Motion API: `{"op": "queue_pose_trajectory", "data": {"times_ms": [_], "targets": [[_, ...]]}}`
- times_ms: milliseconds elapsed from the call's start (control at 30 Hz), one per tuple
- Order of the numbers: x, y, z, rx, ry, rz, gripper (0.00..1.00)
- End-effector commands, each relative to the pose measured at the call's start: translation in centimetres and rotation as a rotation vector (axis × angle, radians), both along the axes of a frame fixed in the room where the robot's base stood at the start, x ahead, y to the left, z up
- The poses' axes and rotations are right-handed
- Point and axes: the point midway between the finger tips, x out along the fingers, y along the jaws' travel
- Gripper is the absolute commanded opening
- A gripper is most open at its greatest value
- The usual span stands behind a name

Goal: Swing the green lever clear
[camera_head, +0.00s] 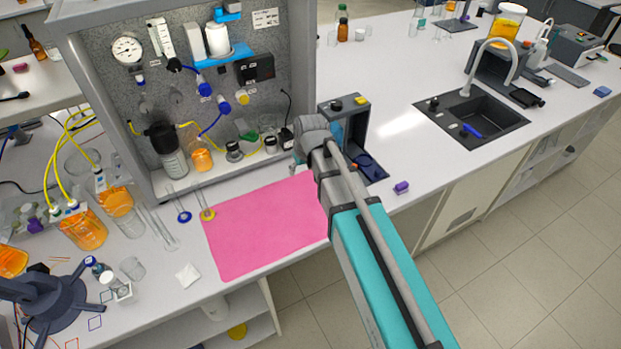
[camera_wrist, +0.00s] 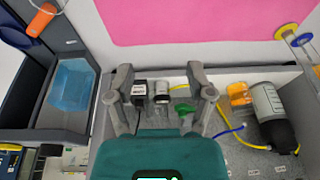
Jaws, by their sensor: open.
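The green lever (camera_head: 248,136) is on the lower part of the grey panel rig, by the yellow tubing. In the wrist view the green lever (camera_wrist: 186,112) shows between my fingers, close to the right-hand one. My gripper (camera_wrist: 163,92) is open, with its two fingers apart and nothing held. Small black-and-silver fittings also show between the fingers. I cannot tell from the picture whether a finger touches the lever. In the head view my arm comes in from the lower right, and its end hides the gripper's fingers.
A pink mat (camera_head: 262,228) lies in front of the rig. A dark open box (camera_head: 352,110) stands right of the rig. Yellow and blue tubes cross near the lever.

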Motion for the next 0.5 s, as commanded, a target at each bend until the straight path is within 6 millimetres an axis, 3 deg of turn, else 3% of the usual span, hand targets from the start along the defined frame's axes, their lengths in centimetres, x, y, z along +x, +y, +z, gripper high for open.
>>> {"op": "queue_pose_trajectory", "data": {"times_ms": [200,500], "targets": [[-0.5,-2.0,-1.3,-0.008,0.015,-0.037,0.68],[-0.7,-2.8,-1.6,-0.012,0.023,-0.054,0.68]]}}
